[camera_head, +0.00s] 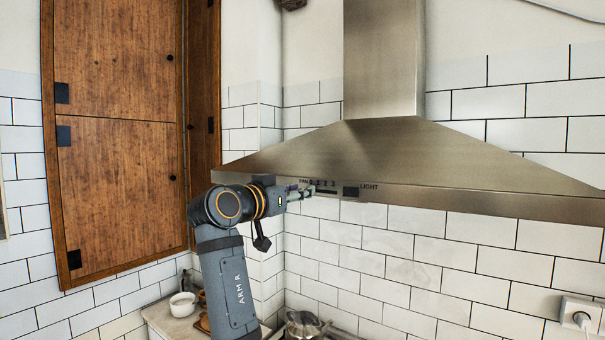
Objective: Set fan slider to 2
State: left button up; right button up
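A steel range hood (384,97) fills the upper right of the head view. Its front band carries a fan slider slot (328,191) with small numbers above it, and a dark switch (350,191) beside the word LIGHT. My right gripper (308,190) reaches up from below, with its fingertips at the left end of the fan slot. They cover that part of the slot, so I cannot see the slider knob or its setting. The fingers are small and seen from the side; I cannot tell whether they are open, shut or touching the hood. My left gripper is out of view.
A wooden cabinet (118,130) stands at the left. Below are a white cup (182,304) on a counter and a metal pot (303,324). A plugged-in wall socket (581,315) is at the lower right. The space under the hood's right half is clear.

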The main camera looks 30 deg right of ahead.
jog(key=shift+p+x, duration=0.35)
jog(key=shift+x, duration=0.9)
jog(key=shift+a, duration=0.3)
jog(key=shift+c, duration=0.4)
jog(key=shift+d, duration=0.1)
grip_shut()
